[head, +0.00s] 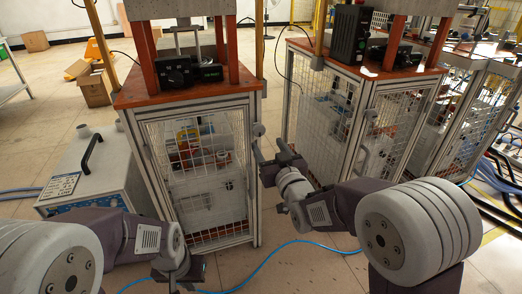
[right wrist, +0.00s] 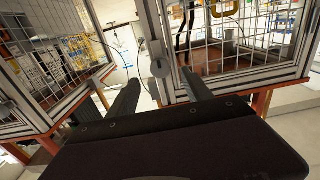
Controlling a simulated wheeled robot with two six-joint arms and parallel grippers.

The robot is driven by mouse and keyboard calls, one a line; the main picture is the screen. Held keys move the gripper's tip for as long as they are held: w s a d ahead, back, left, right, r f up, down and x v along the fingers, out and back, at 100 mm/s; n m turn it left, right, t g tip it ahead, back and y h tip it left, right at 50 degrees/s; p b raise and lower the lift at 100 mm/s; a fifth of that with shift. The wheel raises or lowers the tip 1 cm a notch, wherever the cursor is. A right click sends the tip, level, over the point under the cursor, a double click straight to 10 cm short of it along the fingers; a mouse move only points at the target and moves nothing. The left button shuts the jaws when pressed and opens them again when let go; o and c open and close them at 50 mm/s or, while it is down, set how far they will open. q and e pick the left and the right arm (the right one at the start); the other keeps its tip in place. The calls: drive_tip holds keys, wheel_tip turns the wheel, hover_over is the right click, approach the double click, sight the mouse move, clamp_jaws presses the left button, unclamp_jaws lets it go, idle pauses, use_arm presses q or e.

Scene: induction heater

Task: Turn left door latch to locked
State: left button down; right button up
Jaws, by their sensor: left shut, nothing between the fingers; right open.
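The left door latch (head: 259,130) is a small grey round knob on the right-hand post of the left wire-mesh cabinet door (head: 200,165). It also shows in the right wrist view (right wrist: 160,68), on the cabinet's corner post. My right gripper (head: 272,160) is open, just right of and below the latch in the head view. In the right wrist view its two dark fingers (right wrist: 158,92) lie to either side of the latch in the picture; I cannot tell whether they touch it. My left gripper (head: 180,272) is shut and empty, low in front of the left cabinet.
A second mesh cabinet (head: 335,115) stands to the right, with a narrow gap between the two. A grey box unit with a black handle (head: 92,150) stands left of the left cabinet. A blue cable (head: 290,243) lies on the floor in front.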

sight(260, 132)
drive_tip(key=shift+r, duration=0.15)
drive_tip(key=b+x, duration=0.3)
drive_tip(key=x, duration=0.5)
drive_tip(key=shift+w, duration=0.2)
drive_tip(key=shift+w+a, duration=0.15)
drive_tip(key=shift+w, duration=0.15)
clamp_jaws()
